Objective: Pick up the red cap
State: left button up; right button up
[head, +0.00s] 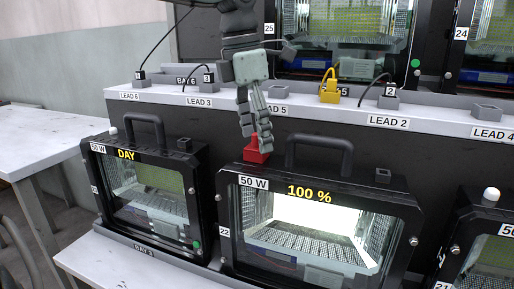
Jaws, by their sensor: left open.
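The red cap (255,150) sits on top of the black floodlight housing (232,200) marked 50 W and 100 %, left of that housing's carry handle. My left gripper (255,140) reaches down from above with its fingers right at the cap. The fingers hide part of the cap's upper side. The gripper is open; I cannot tell whether a finger touches the cap. My right gripper is not in view.
The housing's handle (320,142) rises close to the right of the cap. Another housing marked DAY (145,200) stands to the left. Behind is a ledge (345,118) with lead sockets, a yellow plug (329,92) and cables. A white table (45,140) is at far left.

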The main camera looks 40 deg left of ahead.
pick_arm(q)
jog(key=shift+w+f, duration=0.1)
jog(key=shift+f, duration=0.75)
jog(key=shift+c, duration=0.5)
jog(key=c, duration=1)
jog(key=shift+r, duration=0.1)
jog(key=shift+c, duration=0.2)
